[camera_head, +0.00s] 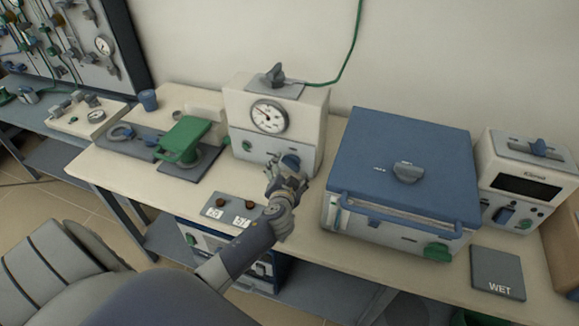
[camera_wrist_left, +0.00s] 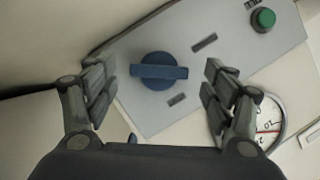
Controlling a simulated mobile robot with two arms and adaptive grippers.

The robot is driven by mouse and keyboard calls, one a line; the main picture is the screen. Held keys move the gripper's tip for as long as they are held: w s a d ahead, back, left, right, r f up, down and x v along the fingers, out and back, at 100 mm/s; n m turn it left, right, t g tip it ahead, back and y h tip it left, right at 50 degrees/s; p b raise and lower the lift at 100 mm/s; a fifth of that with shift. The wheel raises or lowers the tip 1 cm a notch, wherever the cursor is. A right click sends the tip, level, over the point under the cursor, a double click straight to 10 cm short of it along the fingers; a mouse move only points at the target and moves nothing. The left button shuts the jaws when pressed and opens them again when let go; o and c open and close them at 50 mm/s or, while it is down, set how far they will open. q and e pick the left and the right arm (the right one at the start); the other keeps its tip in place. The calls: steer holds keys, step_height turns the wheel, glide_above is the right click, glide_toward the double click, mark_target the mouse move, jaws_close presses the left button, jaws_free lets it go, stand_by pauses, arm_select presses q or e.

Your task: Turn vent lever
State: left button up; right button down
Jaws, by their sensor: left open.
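A blue lever-like knob (camera_wrist_left: 158,71) sits on a grey front panel (camera_wrist_left: 185,105), its bar lying roughly level in the left wrist view. In the head view the knob (camera_head: 290,160) is on the lower front of a white gauge box (camera_head: 312,115). My left gripper (camera_head: 287,174) is in front of the knob and partly covers it. In the left wrist view its fingers (camera_wrist_left: 160,88) are open, one on each side of the knob, with a visible gap to it. My right gripper is not in view. No label identifies the vent lever.
A green button (camera_wrist_left: 263,18) and a dial gauge (camera_head: 268,117) are on the same box. A blue-lidded furnace (camera_head: 430,140) with a grey knob stands to the right. A green-handled device (camera_head: 183,140) lies left. A "WET" plate (camera_head: 497,274) lies at right.

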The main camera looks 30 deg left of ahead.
arm_select(q)
steer(key=shift+x, duration=0.8)
steer(key=shift+w+a+f, duration=0.15)
steer(key=shift+w, duration=0.15)
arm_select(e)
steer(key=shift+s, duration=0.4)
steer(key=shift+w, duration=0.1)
arm_select(q)
steer(key=c, duration=1.1)
steer(key=shift+o, duration=0.3)
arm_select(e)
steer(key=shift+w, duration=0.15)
